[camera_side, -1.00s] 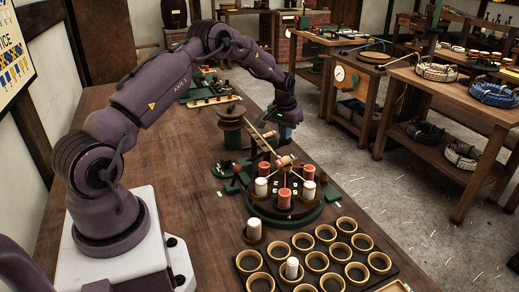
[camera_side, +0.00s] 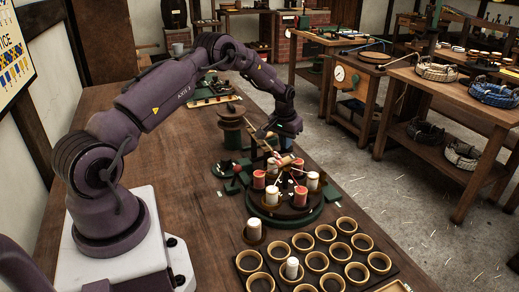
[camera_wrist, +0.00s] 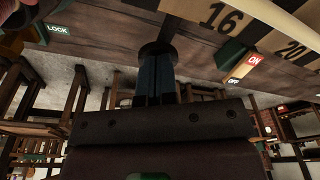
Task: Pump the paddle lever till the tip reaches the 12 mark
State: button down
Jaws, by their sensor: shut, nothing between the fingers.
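In the wrist view a tan and black scale (camera_wrist: 252,32) shows 16 and 20. The 12 mark and the pointer tip cannot be made out.
Red spools and a white spool (camera_side: 271,196) stand on the rope stand. A rack of rings (camera_side: 325,232) lies in front. An ON/OFF switch (camera_wrist: 243,68) and a LOCK label (camera_wrist: 58,29) show near my fingers.

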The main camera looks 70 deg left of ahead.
jog(key=shift+f, duration=0.85)
dwell(0.4)
jog(key=shift+s+r, duration=0.15)
jog(key=shift+r, duration=3.3)
jog(key=shift+f, duration=3.4)
jog(key=shift+r, duration=3.4)
